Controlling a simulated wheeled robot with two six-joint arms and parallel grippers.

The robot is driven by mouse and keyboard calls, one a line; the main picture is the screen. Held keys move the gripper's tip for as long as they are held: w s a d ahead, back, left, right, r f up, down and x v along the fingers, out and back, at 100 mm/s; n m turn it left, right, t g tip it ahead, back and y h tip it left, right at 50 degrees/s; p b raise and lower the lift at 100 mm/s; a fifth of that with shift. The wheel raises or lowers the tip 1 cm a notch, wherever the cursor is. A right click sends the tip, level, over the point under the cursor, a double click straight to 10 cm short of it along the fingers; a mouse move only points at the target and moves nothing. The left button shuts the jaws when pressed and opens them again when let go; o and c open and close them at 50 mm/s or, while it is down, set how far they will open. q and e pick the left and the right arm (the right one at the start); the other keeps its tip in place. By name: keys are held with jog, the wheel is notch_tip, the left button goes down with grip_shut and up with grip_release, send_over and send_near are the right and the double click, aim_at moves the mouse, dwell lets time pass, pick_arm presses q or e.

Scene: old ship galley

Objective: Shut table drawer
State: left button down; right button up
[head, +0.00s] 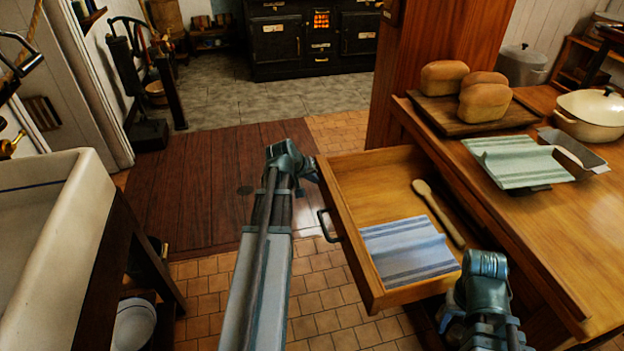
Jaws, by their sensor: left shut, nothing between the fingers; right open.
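The table drawer (356,238) is pulled out from the left side of the wooden table (585,235). Its dark handle (326,226) is on the front panel, facing left. Inside lie a wooden spoon (437,212) and a folded blue-and-white striped cloth (408,250). My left gripper (309,171) is shut and empty at the far end of the drawer front, close to its corner; I cannot tell whether it touches. My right gripper (449,311) is open beside the drawer's near end, partly hidden by its own wrist.
On the table are a board (480,122) with several loaves, a striped cloth (515,163) and a cream pot (591,113). A wooden post (428,62) stands behind the drawer. A white sink (50,225) is at left. The floor between is clear.

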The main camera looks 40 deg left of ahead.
pick_arm(q)
send_over(408, 175)
jog(key=shift+w, duration=0.25)
jog(key=shift+s, duration=0.1)
dwell(0.5)
